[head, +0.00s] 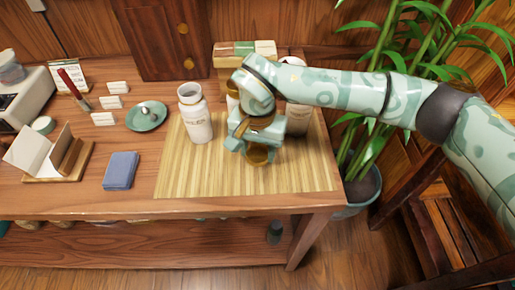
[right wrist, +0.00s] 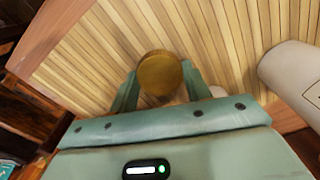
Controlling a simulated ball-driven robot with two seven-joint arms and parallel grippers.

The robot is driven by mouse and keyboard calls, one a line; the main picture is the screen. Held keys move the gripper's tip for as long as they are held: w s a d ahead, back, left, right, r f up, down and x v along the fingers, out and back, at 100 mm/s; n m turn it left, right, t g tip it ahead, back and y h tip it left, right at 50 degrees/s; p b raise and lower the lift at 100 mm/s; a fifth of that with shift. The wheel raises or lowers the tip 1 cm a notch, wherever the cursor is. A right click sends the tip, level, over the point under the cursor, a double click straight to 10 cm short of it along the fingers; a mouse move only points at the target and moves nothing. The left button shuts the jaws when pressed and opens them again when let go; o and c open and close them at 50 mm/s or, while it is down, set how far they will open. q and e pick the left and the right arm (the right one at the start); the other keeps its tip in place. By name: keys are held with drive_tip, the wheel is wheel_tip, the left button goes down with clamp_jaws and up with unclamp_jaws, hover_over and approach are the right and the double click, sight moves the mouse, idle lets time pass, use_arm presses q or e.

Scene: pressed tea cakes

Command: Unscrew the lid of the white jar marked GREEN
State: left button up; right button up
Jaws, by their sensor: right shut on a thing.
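A white jar (head: 197,122) stands upright on the left part of the bamboo mat (head: 180,178). Its top shows a pale rim and no gold lid; its label is too small to read. My right gripper (head: 256,148) is to the right of this jar, pointing down over the mat. It is shut on a round gold lid (head: 258,157), which also shows between the fingers in the right wrist view (right wrist: 160,73). I cannot tell whether the lid touches the mat. Another white jar (head: 298,118) stands behind my right arm, partly hidden. My left gripper is out of view.
A blue cloth (head: 121,170) and a green dish (head: 146,116) lie left of the mat. A box with colored packets (head: 245,49) stands behind it. A potted plant (head: 365,185) is beyond the table's right edge. The mat's front is clear.

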sight(258, 153)
drive_tip(key=shift+f, duration=0.15)
drive_tip(key=o, duration=1.1)
wheel_tip(258, 153, up, 12)
drive_tip(key=p, duration=0.2)
drive_tip(key=shift+p, duration=0.4)
